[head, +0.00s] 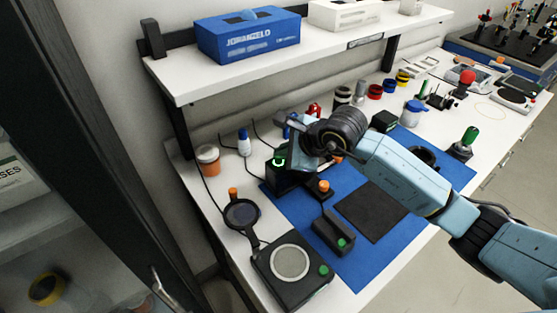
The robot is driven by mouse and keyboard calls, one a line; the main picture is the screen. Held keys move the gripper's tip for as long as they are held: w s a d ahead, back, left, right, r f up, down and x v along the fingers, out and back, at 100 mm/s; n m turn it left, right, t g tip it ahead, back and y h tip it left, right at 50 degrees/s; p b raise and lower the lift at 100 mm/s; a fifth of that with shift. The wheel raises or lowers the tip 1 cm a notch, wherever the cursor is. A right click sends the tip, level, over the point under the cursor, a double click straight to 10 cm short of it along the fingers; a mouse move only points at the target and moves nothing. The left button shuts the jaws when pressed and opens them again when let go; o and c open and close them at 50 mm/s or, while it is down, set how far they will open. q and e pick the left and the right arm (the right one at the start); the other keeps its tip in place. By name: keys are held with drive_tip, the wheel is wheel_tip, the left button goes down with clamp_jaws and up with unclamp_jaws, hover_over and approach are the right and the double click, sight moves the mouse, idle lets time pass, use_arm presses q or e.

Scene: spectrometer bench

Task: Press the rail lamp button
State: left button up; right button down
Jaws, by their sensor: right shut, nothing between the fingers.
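My right arm comes in from the right, and my right gripper (300,148) is over the back left of the blue mat. It is shut and empty, beside a black device (285,179) with a lit green ring (279,162). The gripper and wrist hide part of that device, and I cannot tell whether the fingers touch it. A low black block with a green button (341,242) lies on the mat. A black unit with a round pale plate has another green button (324,270). Which button belongs to the rail lamp is not clear. My left gripper is not in view.
A shelf with a blue box (248,36) overhangs the back. The dark square (370,212) on the blue mat (365,272) is clear.

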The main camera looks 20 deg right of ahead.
drive_tip(key=shift+f+b, duration=0.3)
drive_tip(key=shift+f, duration=0.05)
idle(0.6)
drive_tip(key=shift+r, duration=0.1)
drive_tip(key=shift+r+p, duration=0.35)
drive_tip(key=shift+r, duration=0.3)
wheel_tip(320, 180, up, 6)
drive_tip(key=p, duration=0.3)
drive_tip(key=shift+f, duration=0.1)
idle(0.5)
